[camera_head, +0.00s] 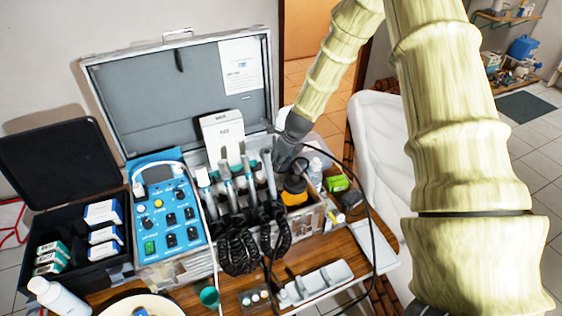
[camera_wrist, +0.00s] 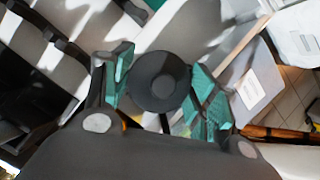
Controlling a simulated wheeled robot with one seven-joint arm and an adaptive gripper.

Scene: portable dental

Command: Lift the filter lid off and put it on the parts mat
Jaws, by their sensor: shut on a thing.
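My gripper (camera_head: 287,160) is at the right end of the open case, above a dark and orange canister (camera_head: 295,190). In the wrist view, a dark round lid (camera_wrist: 159,81) with a raised centre sits between the teal finger pads of my gripper (camera_wrist: 163,88), which is shut on it. A bit of orange shows below the lid. I cannot tell whether the lid still touches the canister. I cannot make out the parts mat for certain; a pale flat panel (camera_head: 376,260) lies at the table's right front.
Handpieces (camera_head: 240,180) with coiled black hoses stand left of my gripper. A black cable loops on the right. A clear bottle (camera_head: 315,172) and a green box (camera_head: 337,183) stand close by. A white tray (camera_head: 318,283) lies at the front. A blue control panel (camera_head: 168,215) is at left.

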